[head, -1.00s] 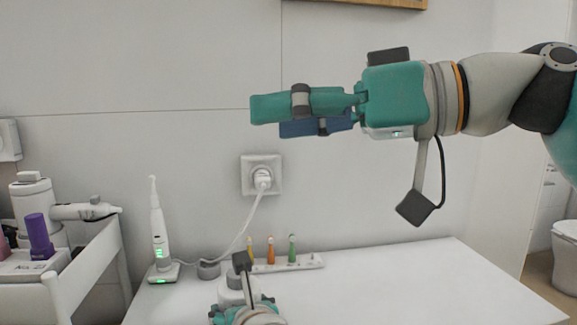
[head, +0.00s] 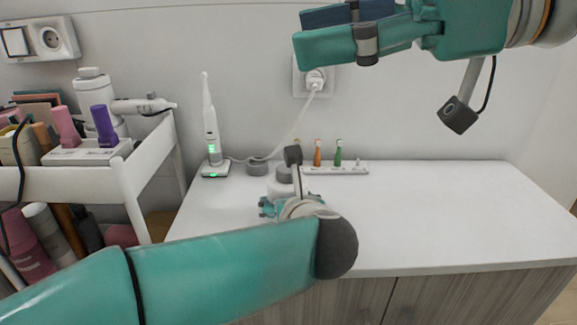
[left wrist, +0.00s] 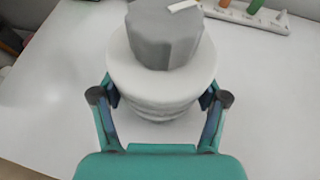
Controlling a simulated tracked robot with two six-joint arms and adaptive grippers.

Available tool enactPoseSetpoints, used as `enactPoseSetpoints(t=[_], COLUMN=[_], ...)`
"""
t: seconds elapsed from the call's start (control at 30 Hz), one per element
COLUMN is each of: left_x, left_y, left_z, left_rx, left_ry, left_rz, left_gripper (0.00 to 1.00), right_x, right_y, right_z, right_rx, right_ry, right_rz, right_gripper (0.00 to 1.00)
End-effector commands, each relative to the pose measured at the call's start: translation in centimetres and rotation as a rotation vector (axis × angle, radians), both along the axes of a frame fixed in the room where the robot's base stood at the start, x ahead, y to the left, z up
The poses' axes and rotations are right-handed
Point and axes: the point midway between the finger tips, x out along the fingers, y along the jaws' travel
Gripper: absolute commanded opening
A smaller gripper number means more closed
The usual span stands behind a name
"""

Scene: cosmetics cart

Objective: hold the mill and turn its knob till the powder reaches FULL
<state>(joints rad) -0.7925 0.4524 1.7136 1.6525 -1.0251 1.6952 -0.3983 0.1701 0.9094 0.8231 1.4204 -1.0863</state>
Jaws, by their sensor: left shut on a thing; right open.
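The mill (left wrist: 160,90) has a round white body and a grey ridged knob (left wrist: 165,35) on top with a pale mark. In the head view the mill (head: 281,187) stands on the white counter, partly hidden by my left arm. My left gripper (left wrist: 160,97) is shut around the mill's white body, one finger on each side. My right gripper (head: 303,34) is open and empty, high in front of the wall, well above the mill and clear of the knob. I cannot see a powder level or a FULL mark.
An electric toothbrush (head: 211,130) stands on its base left of the mill. A small grey round item (head: 257,167) and a white rack (head: 345,168) with coloured brush heads are behind. A loaded cart (head: 115,165) is at left. The counter's right side (head: 450,210) is clear.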

Motion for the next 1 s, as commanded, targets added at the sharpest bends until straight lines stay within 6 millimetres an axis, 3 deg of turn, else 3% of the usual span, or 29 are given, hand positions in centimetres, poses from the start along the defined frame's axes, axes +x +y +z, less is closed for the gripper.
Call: enactPoseSetpoints(t=[0.07, 0.17, 0.4, 0.5, 0.6, 0.73, 1.0], left_x=[0.0, 0.0, 0.0, 0.0, 0.0, 0.0, 0.0], left_y=[0.0, 0.0, 0.0, 0.0, 0.0, 0.0, 0.0], left_z=[0.1, 0.1, 0.1, 0.1, 0.1, 0.1, 0.0], left_rx=[0.0, 0.0, 0.0, 0.0, -0.001, 0.0, 0.0], left_ry=[-0.002, -0.003, -0.002, -0.002, -0.001, -0.001, -0.001], left_rz=[0.0, 0.0, 0.0, 0.0, 0.0, 0.0, 0.0], left_gripper=[0.24, 0.24, 0.24, 0.24, 0.24, 0.24, 0.24], right_x=[1.9, 5.5, 14.6, 16.7, 17.8, 18.0, 17.7], right_y=[0.7, 0.2, -5.0, -6.8, -8.1, -8.3, -4.2], right_z=[-3.1, -7.7, -18.4, -21.5, -23.2, -23.6, -23.6], right_rx=[-0.014, 0.032, 0.191, 0.205, 0.211, 0.212, 0.211], right_ry=[-0.04, -0.073, 0.093, 0.154, 0.186, 0.193, 0.194], right_rz=[0.121, 0.258, 0.26, 0.216, 0.186, 0.171, 0.173], right_gripper=[0.64, 0.64, 0.64, 0.64, 0.64, 0.64, 0.64])
